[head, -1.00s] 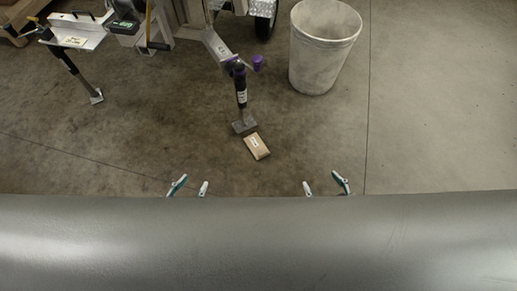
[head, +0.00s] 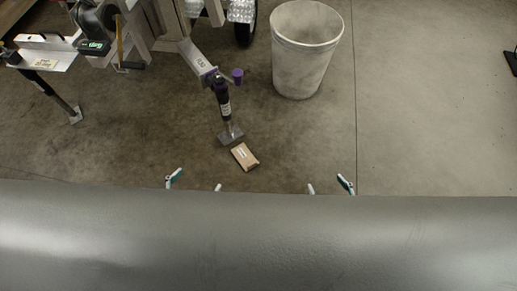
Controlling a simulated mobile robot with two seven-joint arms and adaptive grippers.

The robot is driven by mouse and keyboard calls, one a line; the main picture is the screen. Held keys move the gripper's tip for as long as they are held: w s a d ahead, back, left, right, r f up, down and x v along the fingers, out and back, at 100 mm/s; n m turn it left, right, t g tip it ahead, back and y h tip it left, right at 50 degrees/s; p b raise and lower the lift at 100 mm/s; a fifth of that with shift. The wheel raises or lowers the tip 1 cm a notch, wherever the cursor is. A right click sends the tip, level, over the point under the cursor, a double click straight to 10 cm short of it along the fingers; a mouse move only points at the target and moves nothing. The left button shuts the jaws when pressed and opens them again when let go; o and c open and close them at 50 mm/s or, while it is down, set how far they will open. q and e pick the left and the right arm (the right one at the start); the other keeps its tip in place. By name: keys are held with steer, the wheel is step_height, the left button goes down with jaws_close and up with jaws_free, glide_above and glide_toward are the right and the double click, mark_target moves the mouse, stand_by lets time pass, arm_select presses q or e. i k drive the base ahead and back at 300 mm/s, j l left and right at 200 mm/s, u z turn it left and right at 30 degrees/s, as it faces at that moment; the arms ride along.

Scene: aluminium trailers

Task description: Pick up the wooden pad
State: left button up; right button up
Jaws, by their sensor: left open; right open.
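The wooden pad (head: 245,157) is a small tan block with a white label. It lies flat on the concrete floor, just in front of the foot of a trailer jack (head: 230,138). My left gripper (head: 196,182) shows only its fingertips, spread apart, to the lower left of the pad. My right gripper (head: 328,185) also shows only spread fingertips, to the lower right of the pad. Both are open, with nothing visible between the fingers. The rest of both grippers is hidden behind the broad grey surface across the bottom.
A large whitish bin (head: 306,50) stands behind and right of the pad. The trailer frame with a wheel (head: 242,22) is at the back. A second jack leg (head: 62,103) stands at left.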

mark_target(244, 156)
steer(key=i+z, duration=0.35)
steer(key=i+j+z, duration=0.35)
steer(key=i+l, duration=0.1)
